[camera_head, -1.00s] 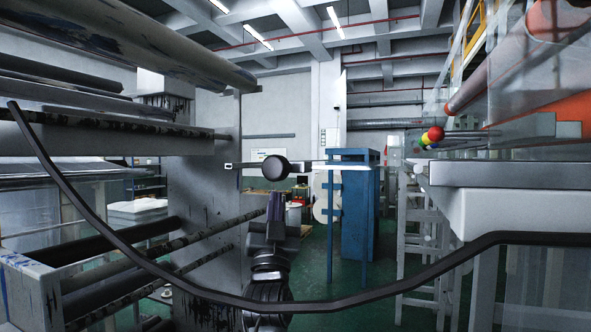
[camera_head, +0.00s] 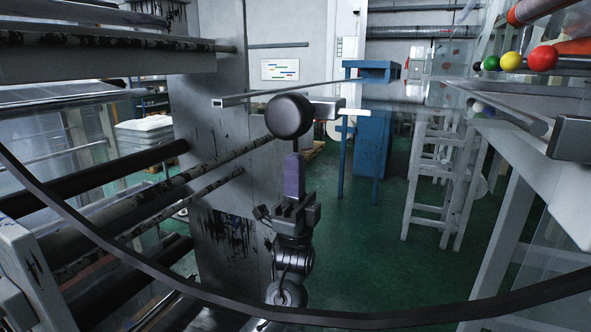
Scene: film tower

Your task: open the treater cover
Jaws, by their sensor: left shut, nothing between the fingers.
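A round black knob (camera_head: 289,116) stands near the middle of the view, joined to a short metal block (camera_head: 326,108) on its right. A long thin pale bar (camera_head: 345,87) runs beside it. I cannot tell for sure which part is the treater cover. My left gripper (camera_head: 294,160) points up just below the knob, its purple fingers shut and empty. The fingertips overlap or nearly reach the knob's lower edge in the picture; I cannot tell whether they touch. My right gripper is not in view.
Dark rollers (camera_head: 95,178) and a grey upright panel (camera_head: 215,110) fill the left. A black cable (camera_head: 200,296) arcs across the front. A blue stand (camera_head: 372,140) and white steps (camera_head: 432,180) stand behind. Coloured balls (camera_head: 510,61) show at upper right. Green floor is open at centre.

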